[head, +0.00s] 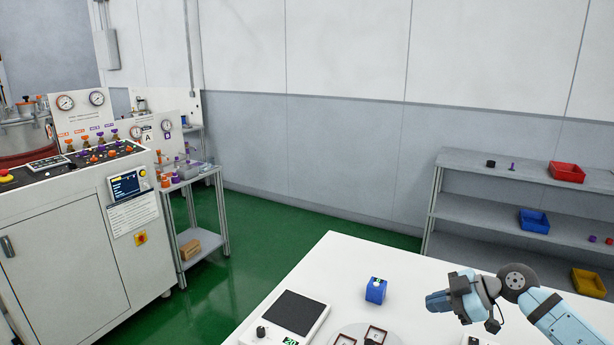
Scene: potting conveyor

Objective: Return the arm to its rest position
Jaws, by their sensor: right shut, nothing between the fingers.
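My right arm comes in from the right edge, and its gripper (434,301) hangs over the right part of the white table, pointing left. The gripper is shut and empty. A small blue block-shaped item (376,291) with a light top stands on the table, left of the gripper and apart from it. My left gripper is not in view.
The white table (340,262) holds a device with a dark plate (296,312) and a round disc with small dark-topped items at the front edge. A grey shelf (480,172) with bins stands right. A control cabinet (75,260) stands left. Green floor between is clear.

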